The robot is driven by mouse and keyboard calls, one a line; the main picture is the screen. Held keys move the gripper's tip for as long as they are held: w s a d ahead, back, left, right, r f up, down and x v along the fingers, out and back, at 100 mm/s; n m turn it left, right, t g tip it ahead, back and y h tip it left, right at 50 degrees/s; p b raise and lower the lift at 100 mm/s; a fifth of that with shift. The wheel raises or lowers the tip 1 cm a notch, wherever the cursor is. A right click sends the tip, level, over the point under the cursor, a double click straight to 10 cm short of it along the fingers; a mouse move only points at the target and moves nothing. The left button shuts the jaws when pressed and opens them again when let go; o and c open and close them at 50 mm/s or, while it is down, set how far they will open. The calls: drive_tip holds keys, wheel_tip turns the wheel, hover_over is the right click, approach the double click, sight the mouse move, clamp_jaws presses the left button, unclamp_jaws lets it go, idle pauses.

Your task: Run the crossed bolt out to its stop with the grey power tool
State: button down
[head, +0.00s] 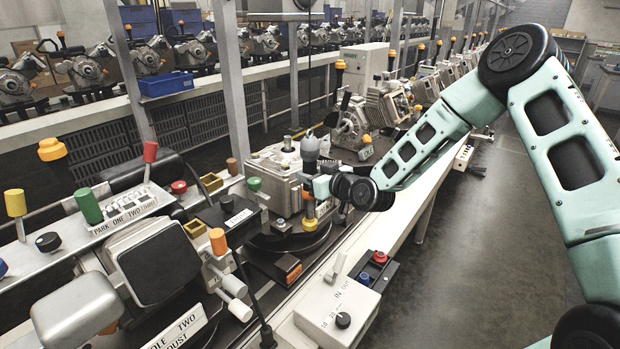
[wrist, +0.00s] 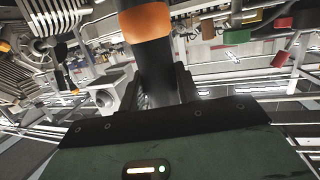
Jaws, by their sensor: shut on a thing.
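My gripper (head: 322,187) is shut on the grey power tool (head: 310,148), which stands upright over the metal fixture (head: 272,165) on the conveyor. In the wrist view, the tool is a dark grey cylinder (wrist: 160,75) with an orange band (wrist: 145,22), between the two dark fingers of my gripper (wrist: 160,90). Its lower end in the head view is close to the fixture's front edge, near an orange-topped part (head: 309,224). I cannot make out the crossed bolt or whether the tool's tip touches one.
A control panel with coloured knobs (head: 130,207) stands at the left. A white box with a dial (head: 338,312) and a red and blue button box (head: 375,270) are in front. More fixtures (head: 352,125) line the conveyor behind. The floor at right is clear.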

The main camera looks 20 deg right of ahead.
sight(315, 145)
drive_tip(key=shift+r+p, duration=1.75)
drive_tip(key=shift+r, duration=2.5)
